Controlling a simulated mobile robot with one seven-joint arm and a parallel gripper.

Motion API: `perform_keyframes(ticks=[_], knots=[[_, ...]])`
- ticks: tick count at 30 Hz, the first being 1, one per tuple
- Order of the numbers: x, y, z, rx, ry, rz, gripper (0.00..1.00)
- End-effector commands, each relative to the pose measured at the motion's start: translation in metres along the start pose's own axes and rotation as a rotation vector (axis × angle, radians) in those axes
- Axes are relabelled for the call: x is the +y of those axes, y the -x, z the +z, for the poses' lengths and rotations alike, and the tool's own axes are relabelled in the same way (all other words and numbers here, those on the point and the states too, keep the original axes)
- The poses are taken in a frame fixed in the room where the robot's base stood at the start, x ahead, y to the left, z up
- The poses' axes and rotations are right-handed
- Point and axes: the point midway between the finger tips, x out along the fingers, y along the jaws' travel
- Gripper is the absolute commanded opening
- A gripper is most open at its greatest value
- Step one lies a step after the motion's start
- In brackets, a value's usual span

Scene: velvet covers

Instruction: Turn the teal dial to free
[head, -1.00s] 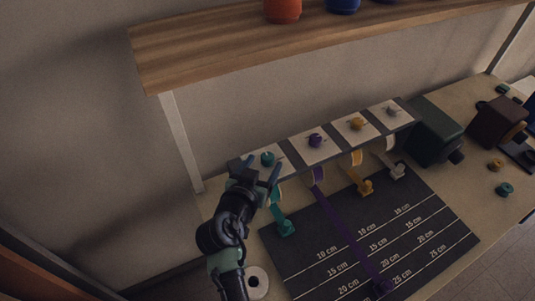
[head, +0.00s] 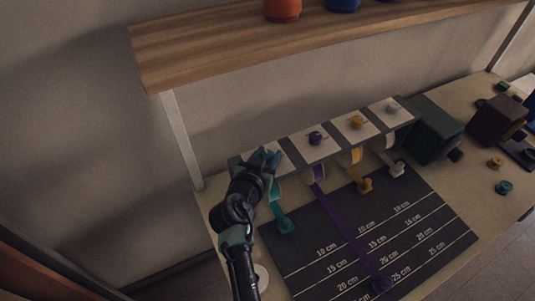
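The teal dial sits on the leftmost white panel (head: 282,160) of the dial row; now my gripper hides almost all of it. My gripper (head: 267,157) is over that panel, at the dial. Whether its fingers are open or closed on the dial cannot be made out. A teal ribbon (head: 275,191) hangs from the front below this panel and ends in a teal clip (head: 286,225) on the dark mat. The dial's pointer and any markings are hidden.
Purple (head: 315,138), orange (head: 356,121) and grey (head: 391,106) dials stand to the right in the row. The purple ribbon (head: 345,228) runs far out over the marked dark mat (head: 430,240). A wooden shelf (head: 200,45) overhangs behind.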

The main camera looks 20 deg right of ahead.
Motion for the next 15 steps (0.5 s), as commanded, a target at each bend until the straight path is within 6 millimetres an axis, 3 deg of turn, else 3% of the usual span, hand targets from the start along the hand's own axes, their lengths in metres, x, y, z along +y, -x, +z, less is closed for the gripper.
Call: perform_keyframes(ticks=[1,4,15], knots=[[0.0000,0.0001,0.0001,0.000,0.000,0.000,0.18],[0.0000,0.0001,0.0002,0.000,0.000,0.000,0.00],[0.0009,0.0008,-0.0013,-0.008,0.039,-0.089,0.00]])
